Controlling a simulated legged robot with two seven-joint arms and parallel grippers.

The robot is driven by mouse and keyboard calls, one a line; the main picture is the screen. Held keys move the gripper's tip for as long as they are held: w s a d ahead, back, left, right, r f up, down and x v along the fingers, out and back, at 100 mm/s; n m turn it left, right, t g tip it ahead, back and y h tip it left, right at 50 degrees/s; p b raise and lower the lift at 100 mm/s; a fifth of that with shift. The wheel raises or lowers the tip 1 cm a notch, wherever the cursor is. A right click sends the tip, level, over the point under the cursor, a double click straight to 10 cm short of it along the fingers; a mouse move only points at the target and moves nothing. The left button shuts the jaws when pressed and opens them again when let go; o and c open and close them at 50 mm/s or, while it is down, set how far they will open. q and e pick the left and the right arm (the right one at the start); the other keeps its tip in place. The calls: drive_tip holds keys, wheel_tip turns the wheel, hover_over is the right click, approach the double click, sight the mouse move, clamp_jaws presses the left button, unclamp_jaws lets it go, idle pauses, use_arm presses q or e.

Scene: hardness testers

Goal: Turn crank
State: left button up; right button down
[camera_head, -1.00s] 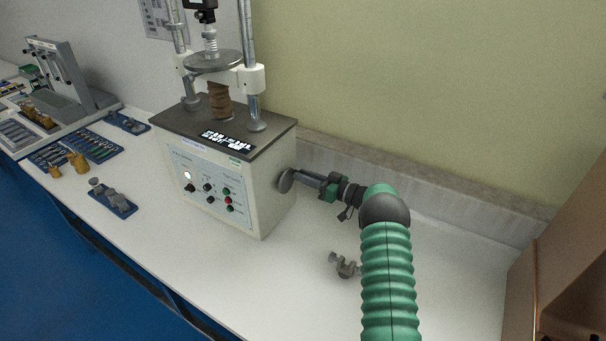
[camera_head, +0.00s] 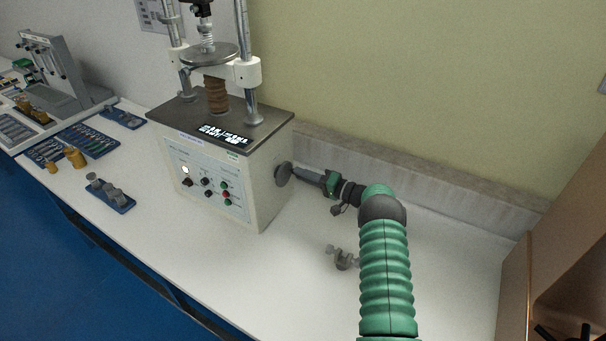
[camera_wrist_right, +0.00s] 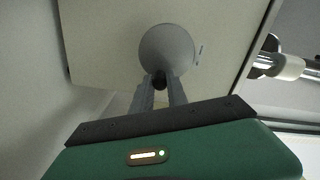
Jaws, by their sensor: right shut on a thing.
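The crank is a grey round disc (camera_head: 283,174) on the right side of the white tester box (camera_head: 270,195). In the right wrist view the disc (camera_wrist_right: 168,50) faces me, with a small dark knob (camera_wrist_right: 158,80) at its lower edge. My right gripper (camera_head: 298,172) reaches the disc from the right; in the right wrist view its two fingers (camera_wrist_right: 159,88) are closed around the dark knob. The fingers hide part of the knob. My left gripper is in neither view.
A small grey metal part (camera_head: 343,259) lies on the white table (camera_head: 290,290) near my right arm. Blue trays (camera_head: 110,195) with metal pieces lie to the left of the tester. The wall ledge (camera_head: 420,185) runs behind my arm. A brown cabinet (camera_head: 560,260) stands at the right.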

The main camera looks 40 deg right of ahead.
drive_tip(key=m, duration=0.2)
drive_tip(key=f+m, duration=0.1)
drive_tip(key=m, duration=0.2)
drive_tip(key=shift+s+a+f+m, duration=0.1)
drive_tip(key=shift+a+f+m, duration=0.15)
drive_tip(key=shift+m, duration=0.15)
drive_tip(key=m, duration=0.3)
drive_tip(key=a+f+m, duration=0.1)
drive_tip(key=m, duration=0.1)
drive_tip(key=shift+s+f+p, duration=0.1)
drive_tip(key=shift+s+p, duration=0.05)
drive_tip(key=shift+p, duration=0.2)
drive_tip(key=shift+m, duration=0.3)
drive_tip(key=c, duration=1.6)
unclamp_jaws()
drive_tip(key=shift+c, duration=0.2)
drive_tip(key=o, duration=0.3)
drive_tip(key=shift+f, duration=0.1)
drive_tip(key=shift+o, duration=0.2)
drive_tip(key=b+v, duration=0.1)
drive_tip(key=v, duration=1.5)
drive_tip(key=shift+s+d, duration=0.2)
drive_tip(key=shift+s, duration=0.15)
